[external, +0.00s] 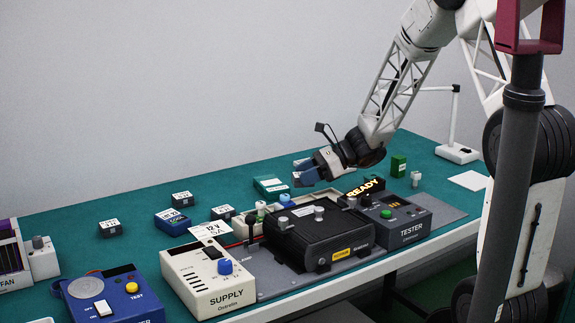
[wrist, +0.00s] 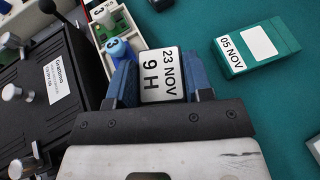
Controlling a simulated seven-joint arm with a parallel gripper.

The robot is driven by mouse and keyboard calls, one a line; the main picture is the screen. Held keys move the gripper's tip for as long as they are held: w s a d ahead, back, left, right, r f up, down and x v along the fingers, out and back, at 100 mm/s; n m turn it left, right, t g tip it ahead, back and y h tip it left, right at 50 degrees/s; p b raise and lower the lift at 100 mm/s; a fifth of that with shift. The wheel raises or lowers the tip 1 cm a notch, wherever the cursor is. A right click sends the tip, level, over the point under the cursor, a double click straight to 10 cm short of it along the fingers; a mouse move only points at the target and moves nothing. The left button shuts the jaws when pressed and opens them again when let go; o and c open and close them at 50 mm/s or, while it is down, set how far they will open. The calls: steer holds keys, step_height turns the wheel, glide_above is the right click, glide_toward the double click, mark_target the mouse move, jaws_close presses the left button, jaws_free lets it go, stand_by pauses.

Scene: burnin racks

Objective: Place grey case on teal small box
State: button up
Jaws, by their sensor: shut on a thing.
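My gripper (external: 308,173) is raised over the bench, a little to the right of the teal small box in the external view. In the wrist view its blue fingers (wrist: 162,88) are shut on a case, which I take to be the grey case (wrist: 162,76); its white label reads "23 NOV 9 H" and covers most of what shows. The case is hard to make out in the external view. The teal small box (external: 270,186) lies flat on the bench. In the wrist view the teal small box (wrist: 255,48), labelled "05 NOV", is apart from the gripper at upper right, its top clear.
The black unit (external: 318,237), the tester (external: 397,217) and the white supply (external: 210,273) stand in front. Other small labelled cases (external: 182,199) lie to the left, with a blue one (external: 173,221). A green block (external: 398,165) stands at right. Bench around the teal box is mostly free.

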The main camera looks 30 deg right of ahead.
stand_by(0.3)
glide_above(274, 182)
steer(key=shift+s+a+f, duration=0.1)
steer(key=shift+s+f, duration=0.05)
steer(key=shift+f, duration=0.6)
stand_by(0.3)
steer(key=shift+f, duration=1.75)
steer(key=shift+f, duration=0.1)
steer(key=o, duration=0.9)
steer(key=shift+o, duration=0.2)
steer(key=v, duration=1.2)
